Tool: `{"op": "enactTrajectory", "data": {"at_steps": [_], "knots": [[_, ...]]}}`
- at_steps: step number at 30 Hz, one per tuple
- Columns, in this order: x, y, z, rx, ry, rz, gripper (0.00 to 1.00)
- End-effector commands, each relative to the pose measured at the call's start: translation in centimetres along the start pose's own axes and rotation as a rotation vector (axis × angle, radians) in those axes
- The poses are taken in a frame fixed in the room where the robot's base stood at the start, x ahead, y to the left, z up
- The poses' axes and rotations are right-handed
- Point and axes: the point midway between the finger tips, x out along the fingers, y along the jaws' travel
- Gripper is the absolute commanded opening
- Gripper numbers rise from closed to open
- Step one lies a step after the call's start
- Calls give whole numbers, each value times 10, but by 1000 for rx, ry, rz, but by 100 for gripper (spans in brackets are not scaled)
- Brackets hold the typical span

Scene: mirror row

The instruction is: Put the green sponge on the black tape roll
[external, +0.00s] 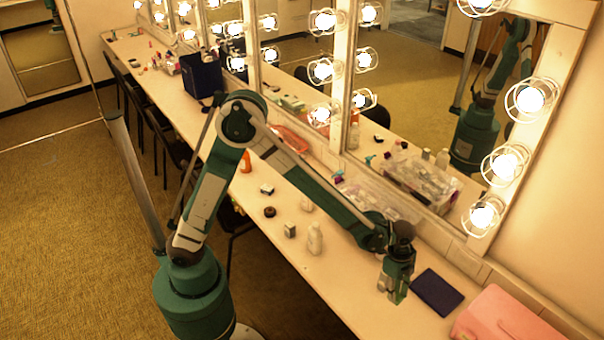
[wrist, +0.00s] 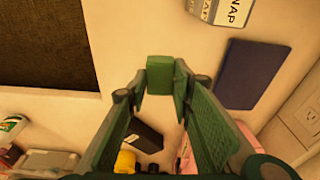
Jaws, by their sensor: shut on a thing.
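The green sponge (wrist: 160,75) is a small green block between my fingertips in the wrist view. My gripper (wrist: 160,88) is shut on it. In the external view my gripper (external: 396,288) points down over the right part of the counter, left of a dark blue flat item; the sponge cannot be told apart from the green fingers there. The black tape roll (external: 270,212) lies flat on the counter well to the left of my gripper. I cannot make it out in the wrist view.
A white bottle (external: 315,238) and a small box (external: 290,230) stand between my gripper and the roll. The dark blue item (external: 437,292) and a pink case (external: 500,318) lie to the right. A clear bin (external: 375,200) stands by the mirror. The counter's front edge is close.

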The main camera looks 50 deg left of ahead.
Motion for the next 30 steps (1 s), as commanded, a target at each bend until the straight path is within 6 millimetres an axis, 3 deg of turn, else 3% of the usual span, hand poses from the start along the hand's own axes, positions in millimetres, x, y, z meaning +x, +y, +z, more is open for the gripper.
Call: {"op": "enactTrajectory", "data": {"at_steps": [11,27,30], "knots": [[-6,0,-1,0,0,0,17],[-77,0,-11,0,0,0,17],[-80,-8,1,-30,-1,-4,17]]}}
